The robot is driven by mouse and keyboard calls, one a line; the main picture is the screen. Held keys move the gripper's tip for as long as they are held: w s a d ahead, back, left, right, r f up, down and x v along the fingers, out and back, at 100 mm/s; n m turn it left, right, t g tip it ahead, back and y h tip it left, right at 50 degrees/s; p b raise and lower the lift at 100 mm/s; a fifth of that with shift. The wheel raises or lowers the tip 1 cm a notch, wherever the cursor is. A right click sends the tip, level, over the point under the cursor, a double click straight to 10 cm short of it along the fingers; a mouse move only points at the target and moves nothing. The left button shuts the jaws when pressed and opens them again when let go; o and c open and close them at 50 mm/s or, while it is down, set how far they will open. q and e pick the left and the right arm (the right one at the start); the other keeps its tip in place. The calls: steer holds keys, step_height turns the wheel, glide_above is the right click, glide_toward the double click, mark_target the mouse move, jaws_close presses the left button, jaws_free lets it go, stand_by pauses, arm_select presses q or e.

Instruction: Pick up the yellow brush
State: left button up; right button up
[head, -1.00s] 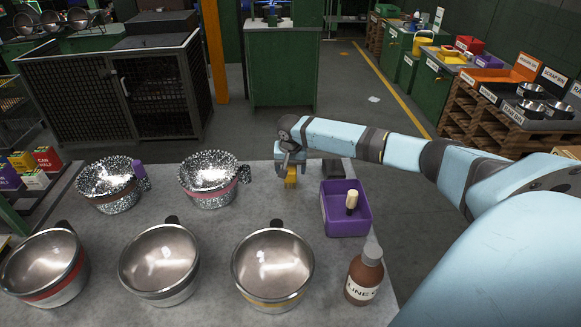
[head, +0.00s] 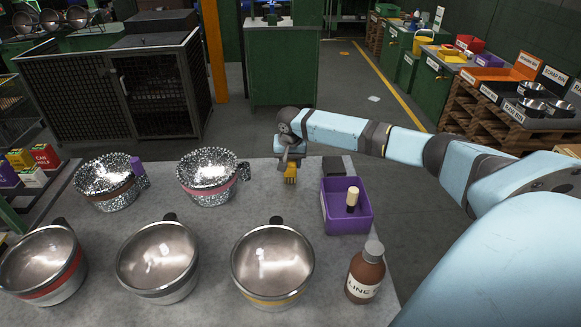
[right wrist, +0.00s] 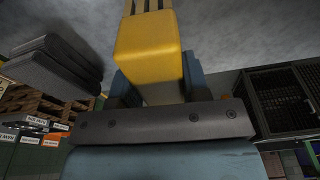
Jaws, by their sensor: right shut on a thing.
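The yellow brush (head: 290,174) is in my right gripper (head: 288,162), at the far part of the grey table. In the right wrist view the yellow block of the brush (right wrist: 148,50) stands between the blue-grey fingers, and my right gripper (right wrist: 155,85) is shut on it. The brush's lower end points down toward the table top; whether it touches the table I cannot tell. My left gripper is not in view.
A purple bin (head: 346,220) holding a pale-topped item stands right of the brush. A dark block (head: 337,166) lies behind the bin. A brown bottle (head: 366,272), two speckled pots (head: 207,176) and several steel pots (head: 272,262) stand on the table (head: 215,225).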

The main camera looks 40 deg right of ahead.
step_height(320, 180, up, 19)
steer(key=p, duration=0.1)
steer(key=shift+r, duration=0.15)
